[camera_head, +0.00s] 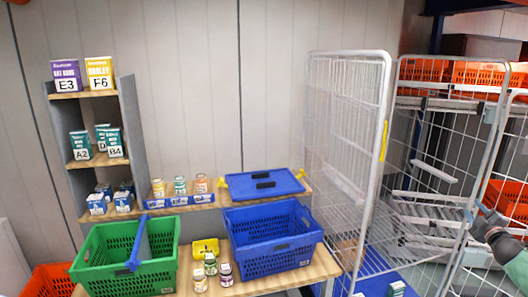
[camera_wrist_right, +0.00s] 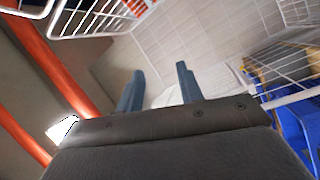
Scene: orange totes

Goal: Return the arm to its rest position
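My right arm comes in at the right edge of the head view. Its gripper (camera_head: 484,212) is beside the wire cage trolley (camera_head: 388,100), and whether it touches the wire cannot be told. In the right wrist view the two blue-grey fingers of this gripper (camera_wrist_right: 158,88) stand apart with nothing between them. My left arm and gripper do not show in either view.
A green basket (camera_head: 88,262) and a blue basket (camera_head: 268,258) stand on the wooden table, with small jars (camera_head: 226,272) between them. A shelf (camera_head: 140,128) with boxes stands at left. Orange totes (camera_head: 472,72) fill the rack at right.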

